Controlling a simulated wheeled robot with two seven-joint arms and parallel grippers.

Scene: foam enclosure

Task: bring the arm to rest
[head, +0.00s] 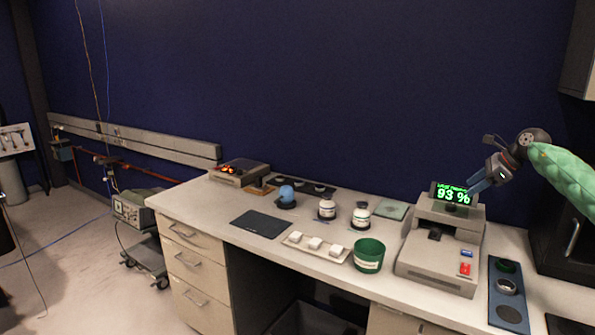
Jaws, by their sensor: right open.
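My right gripper (475,184) comes in from the right on my green-sleeved arm. It is raised, in front of the lit display (454,194) of a grey bench device, and its fingers point down and left. The gripper is open and I see nothing held in it. My left gripper is not in view.
The bench (205,207) carries a green cup (369,256), a tray of white blocks (291,241), small jars (327,208), a dark mat (261,224) and a grey device (443,250). A blue strip (494,307) with round recesses lies right of that device.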

